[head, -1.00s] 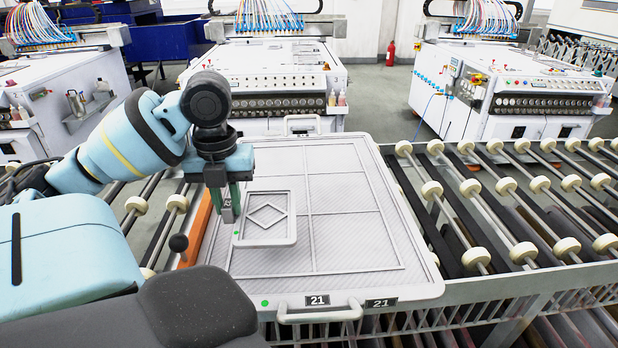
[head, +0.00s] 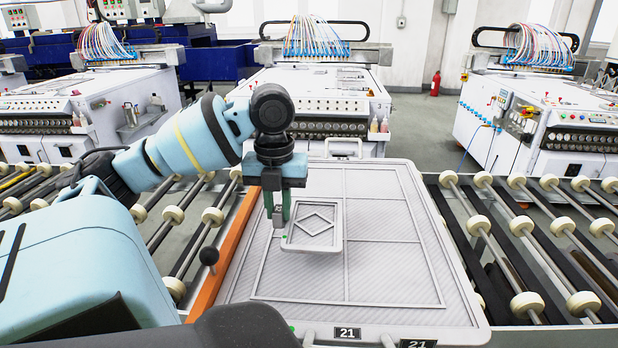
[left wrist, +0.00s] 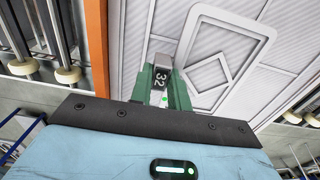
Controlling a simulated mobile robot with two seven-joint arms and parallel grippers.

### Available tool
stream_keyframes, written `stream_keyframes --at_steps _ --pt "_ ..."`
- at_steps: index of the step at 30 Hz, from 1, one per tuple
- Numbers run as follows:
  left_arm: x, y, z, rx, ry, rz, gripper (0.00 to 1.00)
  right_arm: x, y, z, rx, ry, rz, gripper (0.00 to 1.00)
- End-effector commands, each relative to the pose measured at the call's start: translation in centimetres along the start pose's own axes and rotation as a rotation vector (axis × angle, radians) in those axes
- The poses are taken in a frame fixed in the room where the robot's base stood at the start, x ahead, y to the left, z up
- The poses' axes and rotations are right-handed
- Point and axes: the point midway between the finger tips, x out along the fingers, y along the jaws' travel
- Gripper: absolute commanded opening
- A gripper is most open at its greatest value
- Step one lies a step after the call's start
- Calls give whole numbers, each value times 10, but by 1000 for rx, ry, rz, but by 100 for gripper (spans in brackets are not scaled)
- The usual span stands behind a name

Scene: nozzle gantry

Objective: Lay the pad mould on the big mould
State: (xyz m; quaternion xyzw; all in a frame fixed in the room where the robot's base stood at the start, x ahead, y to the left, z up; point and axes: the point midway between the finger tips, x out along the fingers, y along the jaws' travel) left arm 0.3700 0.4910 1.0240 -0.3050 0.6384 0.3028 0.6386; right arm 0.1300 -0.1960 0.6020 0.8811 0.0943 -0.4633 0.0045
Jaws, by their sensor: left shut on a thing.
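The pad mould (head: 313,223) is a small light-grey frame with a diamond in its middle and a green dot at its near left corner. My left gripper (head: 278,212) is shut on its left side. In the left wrist view the green fingers (left wrist: 157,82) hold a grip marked 32 on the pad mould (left wrist: 236,27). The big mould (head: 395,272) is a large grey ribbed panel marked 21, flat below. The pad mould is over its left half, close to the middle rib. I cannot tell whether they touch. My right gripper is not in view.
An orange rail (head: 228,252) and a dark knob (head: 209,256) border the big mould on the left. Roller conveyors (head: 520,235) lie on both sides. White nozzle machines (head: 320,95) stand behind. The right half of the big mould is bare.

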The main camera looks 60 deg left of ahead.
Motion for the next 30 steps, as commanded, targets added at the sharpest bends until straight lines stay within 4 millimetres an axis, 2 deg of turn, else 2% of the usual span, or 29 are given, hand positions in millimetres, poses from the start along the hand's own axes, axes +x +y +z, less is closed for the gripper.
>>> stream_keyframes --at_steps 14,22,30 --pt "3 -3 18 -6 2 10 0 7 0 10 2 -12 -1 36" --pt "4 -13 33 -4 -5 8 0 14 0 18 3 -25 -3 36" --pt "8 -28 65 -8 -1 8 0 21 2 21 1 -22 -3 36"
